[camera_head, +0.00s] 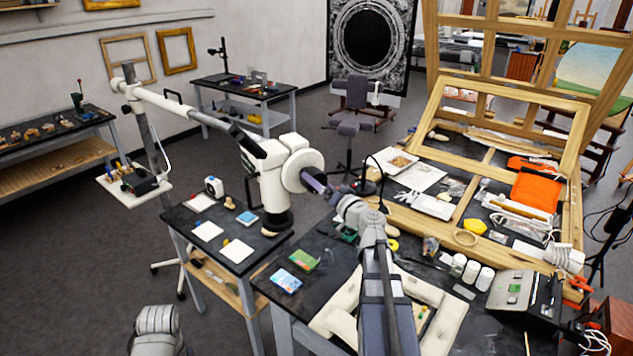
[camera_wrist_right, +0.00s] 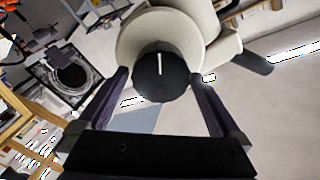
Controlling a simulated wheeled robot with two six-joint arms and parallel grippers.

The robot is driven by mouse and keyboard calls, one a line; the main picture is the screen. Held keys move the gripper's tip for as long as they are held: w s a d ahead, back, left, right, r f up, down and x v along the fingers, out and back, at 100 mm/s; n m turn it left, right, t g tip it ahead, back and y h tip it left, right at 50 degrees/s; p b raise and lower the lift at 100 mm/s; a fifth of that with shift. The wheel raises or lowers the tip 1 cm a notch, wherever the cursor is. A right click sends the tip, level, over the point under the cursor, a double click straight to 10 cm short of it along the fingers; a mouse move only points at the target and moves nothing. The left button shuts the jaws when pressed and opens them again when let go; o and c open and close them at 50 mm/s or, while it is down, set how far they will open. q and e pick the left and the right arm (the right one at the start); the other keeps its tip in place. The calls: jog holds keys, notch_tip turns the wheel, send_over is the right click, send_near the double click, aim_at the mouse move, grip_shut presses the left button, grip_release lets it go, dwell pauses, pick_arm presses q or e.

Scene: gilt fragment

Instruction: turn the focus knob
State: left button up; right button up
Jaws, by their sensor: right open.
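The black focus knob (camera_wrist_right: 158,79) with a white line sits on the round cream housing (camera_wrist_right: 128,45) of the microscope in the right wrist view. The line points nearly straight up there. My right gripper (camera_wrist_right: 160,88) is open, with one dark purple finger on each side of the knob. I cannot tell whether either finger touches it. In the head view the white microscope head (camera_head: 272,185) hangs from a long boom, and my right gripper (camera_head: 316,182) is at its round side housing. The knob is hidden there. My left gripper is out of view; only a grey arm link shows at the bottom.
A small dark table (camera_head: 205,258) under the microscope holds cards and small items. The worktable at right carries a pale frame (camera_head: 447,318), white jars (camera_head: 478,275), an orange cloth (camera_head: 532,193) and a large wooden frame (camera_head: 572,205). Grey floor is open at left.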

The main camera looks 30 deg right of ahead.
jog(key=s, duration=0.6)
jog(key=shift+d, duration=0.15)
jog(key=shift+w, duration=0.1)
dwell(1.0)
